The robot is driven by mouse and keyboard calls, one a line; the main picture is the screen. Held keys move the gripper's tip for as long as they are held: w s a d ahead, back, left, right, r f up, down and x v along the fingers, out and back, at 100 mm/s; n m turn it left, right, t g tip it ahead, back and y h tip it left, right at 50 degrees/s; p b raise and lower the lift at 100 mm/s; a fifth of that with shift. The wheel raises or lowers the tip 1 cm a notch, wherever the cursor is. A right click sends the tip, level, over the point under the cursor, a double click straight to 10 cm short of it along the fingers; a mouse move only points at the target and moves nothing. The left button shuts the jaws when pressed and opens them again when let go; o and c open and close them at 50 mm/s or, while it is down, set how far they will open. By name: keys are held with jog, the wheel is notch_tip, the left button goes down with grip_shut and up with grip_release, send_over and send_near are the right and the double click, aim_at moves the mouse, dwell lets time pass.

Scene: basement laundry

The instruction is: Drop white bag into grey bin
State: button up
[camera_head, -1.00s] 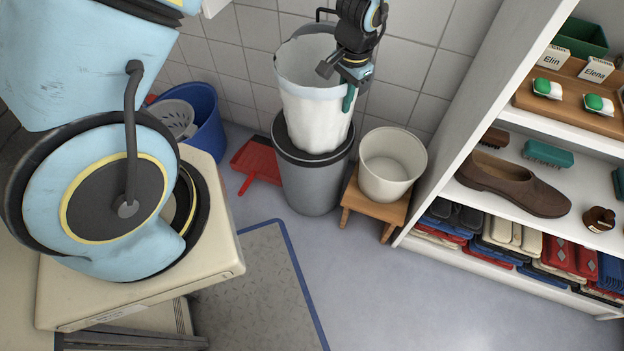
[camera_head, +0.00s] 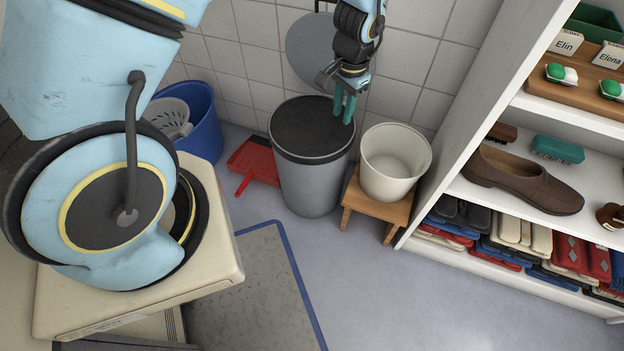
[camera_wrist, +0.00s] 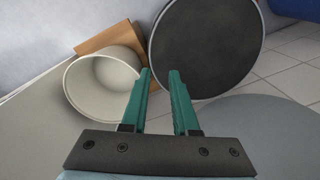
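The grey bin (camera_head: 312,185) stands on the floor by the tiled wall. Its round top (camera_wrist: 208,45) looks dark, and I cannot make out what is inside. A grey disc (camera_head: 308,55), apparently its raised lid, is behind it against the wall. My gripper (camera_head: 344,106) is above the bin's right rim, fingers pointing down. In the wrist view its teal fingers (camera_wrist: 160,90) are apart with nothing between them. The white bag is not visible in either current view.
A cream bucket (camera_head: 394,165) on a wooden stool (camera_head: 377,208) stands right of the bin. A red dustpan (camera_head: 255,163) and blue tub (camera_head: 203,120) are left. A white shelf unit (camera_head: 470,115) stands right.

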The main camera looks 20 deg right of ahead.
jog(key=shift+o, duration=0.6)
notch_tip(320, 180, up, 11)
jog(key=p, duration=0.1)
jog(key=shift+s, duration=0.3)
jog(key=shift+d+f, duration=0.1)
jog(key=shift+f, duration=0.05)
